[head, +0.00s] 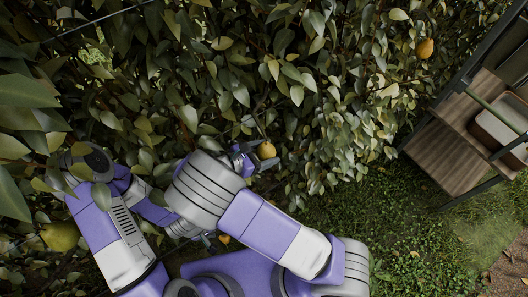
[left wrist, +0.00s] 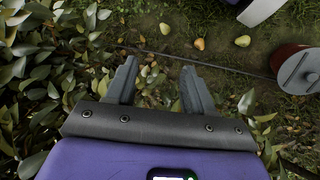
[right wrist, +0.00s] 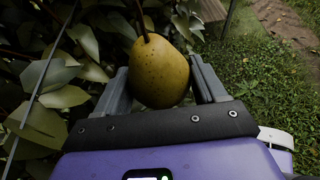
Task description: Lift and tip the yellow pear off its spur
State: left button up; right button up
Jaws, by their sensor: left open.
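The yellow pear (head: 267,150) hangs at the edge of the foliage, left of the picture's right half. In the right wrist view the pear (right wrist: 160,72) sits between my right fingers, its brown stem running up to the leaves. My right gripper (head: 252,155) is shut on it, a finger against each side (right wrist: 162,85). The stem's upper end is cut off by the frame, so the spur is hidden. My left gripper (left wrist: 158,85) is open and empty, low beside the foliage and pointing over the ground. In the head view it is mostly behind my right arm.
A slatted wooden stand (head: 447,160) with a pale tray (head: 497,130) is at the right. Another pear (head: 424,48) hangs upper right, and a greenish one (head: 60,236) at lower left. Several pears (left wrist: 243,41) lie on the ground near a reddish lidded pot (left wrist: 298,70). Dense leaves surround both arms.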

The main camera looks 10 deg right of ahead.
jog(key=c, duration=0.4)
jog(key=shift+s+a+r+n+g+p, duration=0.15)
jog(key=shift+s+n+g+p, duration=0.2)
jog(key=shift+p, duration=0.8)
jog(key=shift+c, duration=0.2)
jog(key=shift+s+y+p, duration=0.1)
jog(key=shift+y+p, duration=0.2)
jog(key=shift+s, duration=0.1)
jog(key=shift+s+a+r+n+g+p, duration=0.1)
jog(key=shift+s+n+g+p, duration=0.2)
jog(key=shift+p, duration=0.6)
jog(key=shift+s+g+y+p, duration=0.1)
jog(key=shift+g+y+p, duration=0.25)
jog(key=shift+p, duration=0.1)
